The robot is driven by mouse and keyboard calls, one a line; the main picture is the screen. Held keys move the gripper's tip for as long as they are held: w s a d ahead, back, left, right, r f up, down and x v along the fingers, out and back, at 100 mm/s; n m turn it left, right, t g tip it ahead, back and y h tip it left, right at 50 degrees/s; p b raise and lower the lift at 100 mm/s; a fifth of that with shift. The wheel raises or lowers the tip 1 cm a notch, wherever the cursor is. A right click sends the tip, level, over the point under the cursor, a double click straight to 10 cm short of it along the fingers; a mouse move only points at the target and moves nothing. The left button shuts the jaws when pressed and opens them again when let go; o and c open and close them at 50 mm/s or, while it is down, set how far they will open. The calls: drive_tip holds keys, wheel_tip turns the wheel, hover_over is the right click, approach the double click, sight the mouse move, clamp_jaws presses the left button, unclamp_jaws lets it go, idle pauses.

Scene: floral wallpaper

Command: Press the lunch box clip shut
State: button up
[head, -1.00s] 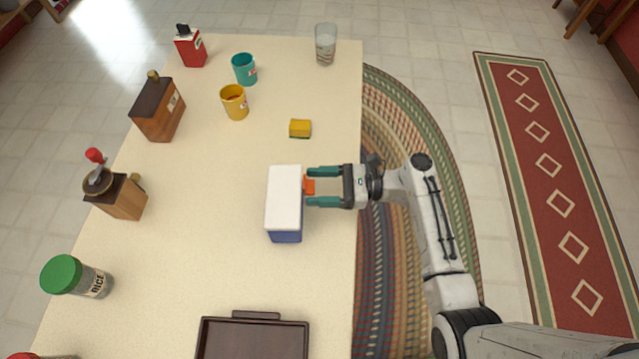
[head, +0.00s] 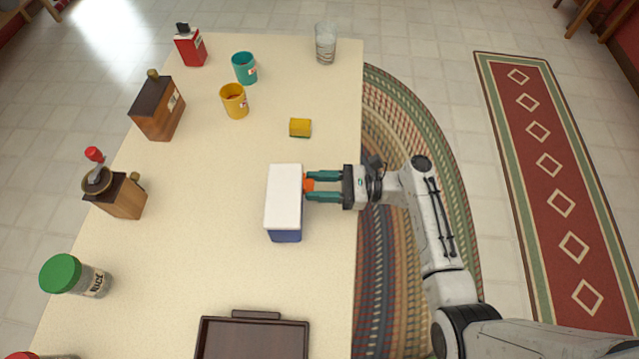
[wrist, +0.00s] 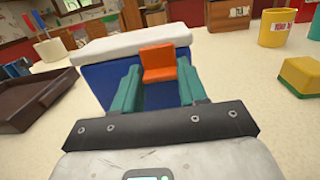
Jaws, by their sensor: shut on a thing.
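The lunch box (head: 285,202) has a white lid and blue body, and stands on the table near its right edge. Its orange clip (head: 309,185) is on the right side and sticks out from the wall. The wrist view shows the fingertips (wrist: 160,74) beside the clip; exact contact is hard to see.
A yellow sponge (head: 300,128) lies behind the box. A dark tray (head: 254,316) is at the front. The table around the box is clear.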

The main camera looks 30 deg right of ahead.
drive_tip(key=o, duration=1.1)
drive_tip(key=shift+c, duration=0.2)
drive_tip(key=b+v, duration=0.1)
drive_tip(key=v, duration=0.9)
drive_tip(key=shift+s+d+b, duration=0.2)
drive_tip(key=shift+d+b, duration=0.15)
drive_tip(key=shift+d, duration=0.05)
drive_tip(key=shift+f, duration=0.1)
